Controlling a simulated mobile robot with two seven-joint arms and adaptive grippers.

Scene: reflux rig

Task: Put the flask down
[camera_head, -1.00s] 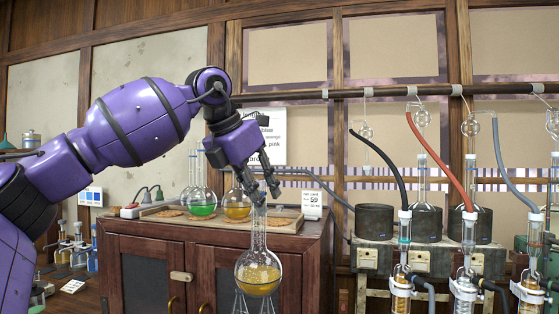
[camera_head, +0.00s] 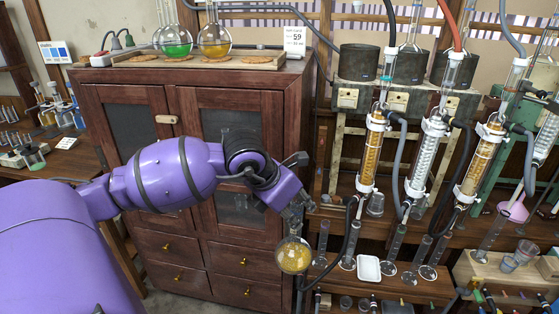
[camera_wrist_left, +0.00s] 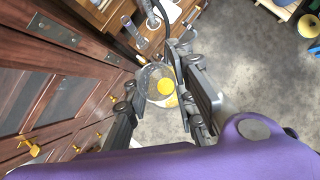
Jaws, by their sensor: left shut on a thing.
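My left gripper (camera_head: 293,212) is shut on the neck of a round-bottomed glass flask (camera_head: 294,256) with amber liquid in it. The flask hangs below the fingers, in front of the cabinet's right edge and left of the low bench with glass cylinders. My right gripper is not in view.
A wooden cabinet (camera_head: 238,97) stands behind my arm. On it is a tray with a green flask (camera_head: 174,42) and an amber flask (camera_head: 214,40). Glass columns (camera_head: 372,150) with hoses stand at the right. Several cylinders and a white dish (camera_head: 369,268) crowd the bench.

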